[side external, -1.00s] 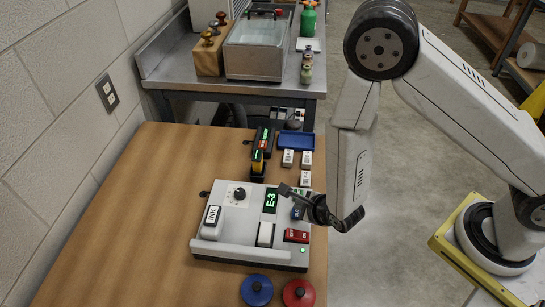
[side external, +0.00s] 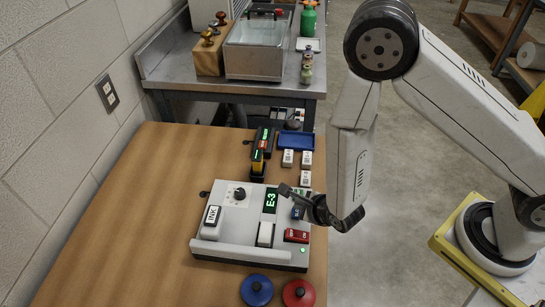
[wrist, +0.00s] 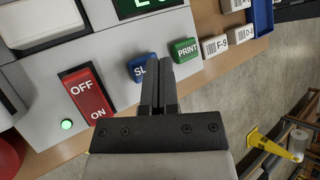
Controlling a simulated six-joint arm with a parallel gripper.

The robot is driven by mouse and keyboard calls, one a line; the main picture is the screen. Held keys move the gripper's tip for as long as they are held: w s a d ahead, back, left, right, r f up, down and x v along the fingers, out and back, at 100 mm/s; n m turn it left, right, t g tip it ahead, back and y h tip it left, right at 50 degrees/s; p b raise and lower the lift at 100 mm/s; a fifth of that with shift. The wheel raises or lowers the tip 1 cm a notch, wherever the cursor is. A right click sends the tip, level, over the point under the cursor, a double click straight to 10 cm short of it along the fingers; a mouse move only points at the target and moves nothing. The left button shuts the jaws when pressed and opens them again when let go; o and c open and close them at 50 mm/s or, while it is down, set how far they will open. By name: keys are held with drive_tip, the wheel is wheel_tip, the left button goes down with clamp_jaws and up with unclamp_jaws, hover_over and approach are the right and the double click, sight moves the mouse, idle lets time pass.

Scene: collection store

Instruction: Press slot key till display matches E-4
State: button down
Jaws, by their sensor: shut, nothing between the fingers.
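The grey machine (side external: 225,247) stands on the wooden table, and its display (side external: 270,200) reads E-3 in green. The blue slot key (wrist: 142,67), marked with "SL" and partly hidden by a finger, is beside the green PRINT key (wrist: 184,49). My gripper (side external: 283,188) is shut and empty over the key side of the machine. In the wrist view its fingertips (wrist: 158,62) overlap the right edge of the blue key. I cannot tell whether they touch it. The display shows only in part in the wrist view (wrist: 145,6).
The red OFF/ON switch (wrist: 88,95) is left of the blue key, with a lit green lamp (wrist: 67,124) near it. White labelled blocks (side external: 288,158) and a blue tray (side external: 296,140) lie beyond the machine. Blue (side external: 257,290) and red (side external: 299,293) round lids lie in front.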

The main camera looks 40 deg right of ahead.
drive_tip(key=shift+f, duration=0.9)
idle(1.5)
drive_tip(key=shift+r, duration=0.9)
idle(0.4)
drive_tip(key=shift+r, duration=2.5)
drive_tip(key=shift+r, duration=0.1)
